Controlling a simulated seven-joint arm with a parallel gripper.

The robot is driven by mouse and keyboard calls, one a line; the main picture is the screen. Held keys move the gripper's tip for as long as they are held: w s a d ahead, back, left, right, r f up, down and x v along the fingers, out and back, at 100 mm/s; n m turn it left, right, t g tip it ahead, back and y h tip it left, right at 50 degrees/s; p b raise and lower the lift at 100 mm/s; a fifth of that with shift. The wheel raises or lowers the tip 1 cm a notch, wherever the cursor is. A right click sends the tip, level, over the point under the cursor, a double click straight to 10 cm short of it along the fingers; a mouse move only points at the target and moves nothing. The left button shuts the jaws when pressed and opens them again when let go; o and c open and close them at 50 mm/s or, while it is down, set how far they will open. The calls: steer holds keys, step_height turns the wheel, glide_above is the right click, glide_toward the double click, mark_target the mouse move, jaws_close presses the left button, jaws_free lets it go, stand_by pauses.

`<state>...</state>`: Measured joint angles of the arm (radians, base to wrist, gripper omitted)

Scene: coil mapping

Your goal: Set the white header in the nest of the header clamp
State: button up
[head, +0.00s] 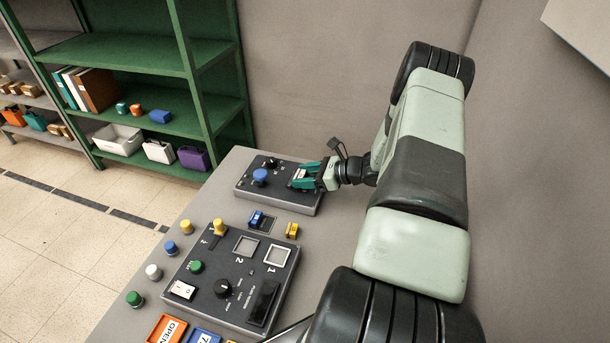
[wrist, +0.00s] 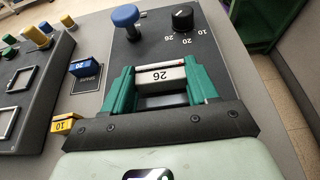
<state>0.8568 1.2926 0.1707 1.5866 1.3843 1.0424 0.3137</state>
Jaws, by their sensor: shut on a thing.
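The white header (wrist: 160,76), marked 26, lies between the green fingers of my gripper (wrist: 163,84). My gripper is shut on it, with a finger at each end. In the head view my gripper (head: 305,175) is at the right part of the far dark panel box (head: 277,201), which carries a blue knob (wrist: 125,16) and a black dial (wrist: 182,17) marked 10, 20 and 26. I take this box to be the header clamp. The header is close over its top face. The nest is hidden by my gripper, and I cannot tell whether the header touches it.
A blue header (wrist: 86,68) marked 20 sits by a SPARE label, and a yellow header (wrist: 66,123) marked 10 is near it. A larger control panel (head: 233,272) with square frames, a dial and switches stands nearer. Coloured buttons line the table's left edge.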

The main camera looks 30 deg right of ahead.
steer(key=shift+f, duration=0.1)
stand_by(0.3)
steer(key=o, duration=1.3)
steer(key=shift+r, duration=3.45)
